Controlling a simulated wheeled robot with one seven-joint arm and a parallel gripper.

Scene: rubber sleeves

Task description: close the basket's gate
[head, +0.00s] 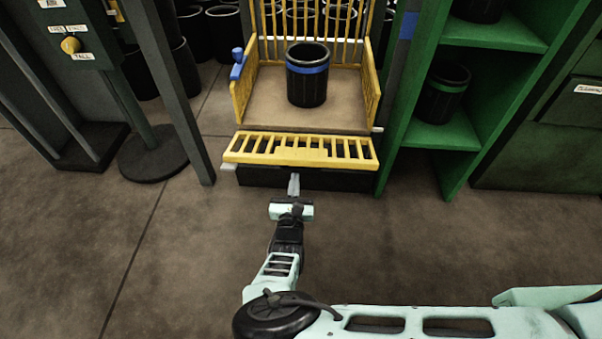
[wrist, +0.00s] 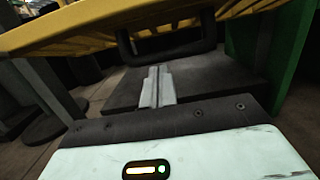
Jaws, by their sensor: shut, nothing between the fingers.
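The basket (head: 265,108) is a yellow cage with a tan floor and open front. Its gate (head: 300,149) is a yellow barred panel folded down, lying about flat at the basket's front edge. In the wrist view the gate (wrist: 110,28) spans the top, seen from below, with a dark handle-like loop (wrist: 170,52) under it. My gripper (head: 293,180) is shut and empty, just in front of and below the gate's front edge. It also shows in the wrist view (wrist: 155,88). Whether it touches the gate cannot be told.
A black sleeve with a blue band (head: 307,80) stands upright in the basket. A blue knob (head: 237,62) is on the basket's left side. Green shelving (head: 440,132) stands right, a grey post (head: 172,90) left. Open floor (head: 180,250) lies in front.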

